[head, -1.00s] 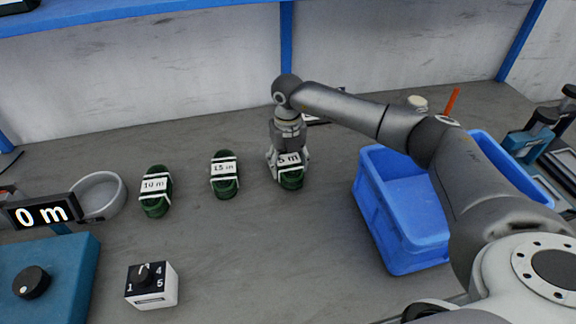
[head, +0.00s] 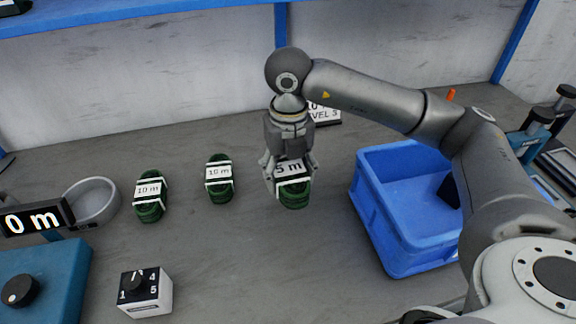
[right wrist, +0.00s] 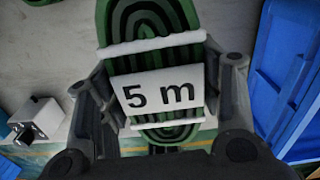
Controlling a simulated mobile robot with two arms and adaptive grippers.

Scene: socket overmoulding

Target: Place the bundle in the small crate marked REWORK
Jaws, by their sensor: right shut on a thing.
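A green coiled bundle (head: 295,201) with white bands and a "5 m" label is in my right gripper (head: 289,180). The gripper is shut on its sides and holds it raised above the bench. In the right wrist view the bundle (right wrist: 150,60) sits between both fingers, its label facing the camera. A blue crate (head: 385,217) stands to the right of the gripper, partly hidden behind my right arm. No REWORK marking shows on its visible sides. My left gripper is not in view.
A grey round dish (head: 92,203), a "0 m" display (head: 33,220) and a dial box (head: 146,293) stand farther left. A sign (head: 324,114) is behind the gripper. The front middle bench is clear.

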